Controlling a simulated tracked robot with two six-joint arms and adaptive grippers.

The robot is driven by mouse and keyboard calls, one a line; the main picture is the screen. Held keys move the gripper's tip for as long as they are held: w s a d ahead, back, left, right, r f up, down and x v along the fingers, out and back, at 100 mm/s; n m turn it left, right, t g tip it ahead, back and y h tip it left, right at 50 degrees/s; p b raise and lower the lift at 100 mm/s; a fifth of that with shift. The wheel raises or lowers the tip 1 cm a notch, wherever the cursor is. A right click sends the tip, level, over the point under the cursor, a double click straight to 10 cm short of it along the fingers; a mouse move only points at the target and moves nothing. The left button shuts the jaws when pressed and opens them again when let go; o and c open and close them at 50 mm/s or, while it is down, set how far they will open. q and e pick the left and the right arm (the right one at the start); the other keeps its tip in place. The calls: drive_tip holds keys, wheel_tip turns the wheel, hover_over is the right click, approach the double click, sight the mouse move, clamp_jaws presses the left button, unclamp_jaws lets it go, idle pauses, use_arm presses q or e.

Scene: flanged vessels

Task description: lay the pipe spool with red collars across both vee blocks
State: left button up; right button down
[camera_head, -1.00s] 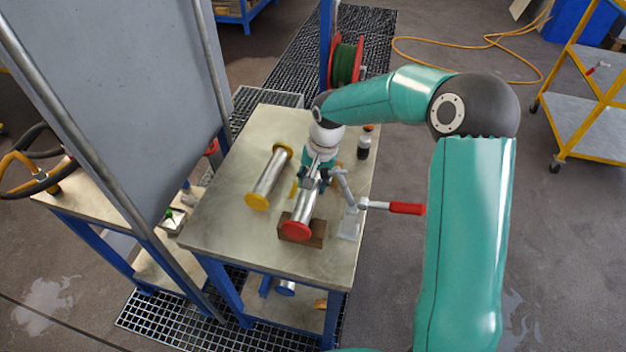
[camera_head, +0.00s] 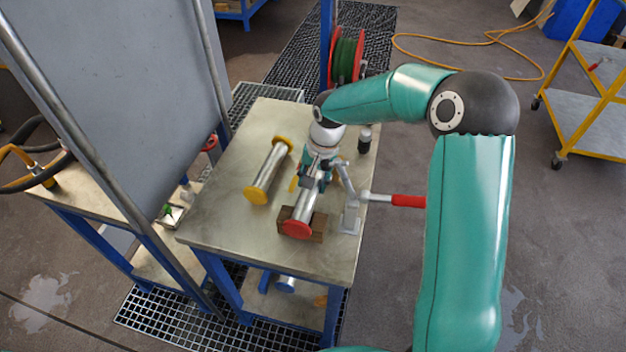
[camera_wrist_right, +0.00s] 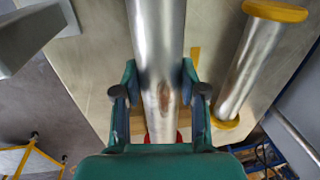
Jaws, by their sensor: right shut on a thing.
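The pipe spool with red collars is a silver tube (camera_head: 305,205) with a red collar (camera_head: 297,229) at its near end. That end is over a brown vee block (camera_head: 318,231); I cannot tell whether it touches. My right gripper (camera_head: 314,180) is shut around the tube from above, hiding the far end and any second block in the head view. In the right wrist view the tube (camera_wrist_right: 160,60) runs between the fingers of my right gripper (camera_wrist_right: 158,90), with brown wood (camera_wrist_right: 137,124) below and a bit of red collar behind the palm. My left gripper is out of view.
A similar spool with yellow collars (camera_head: 270,172) lies left on the table (camera_head: 225,215). A grey clamp with a red handle (camera_head: 408,201) stands close right of the held spool. A dark bottle (camera_head: 364,140) is behind. A grey panel (camera_head: 120,90) rises left of the table.

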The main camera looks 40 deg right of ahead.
drive_tip(key=shift+f+b, duration=0.3)
drive_tip(key=c, duration=0.6)
unclamp_jaws()
drive_tip(key=shift+o, duration=0.2)
drive_tip(key=shift+f, duration=0.1)
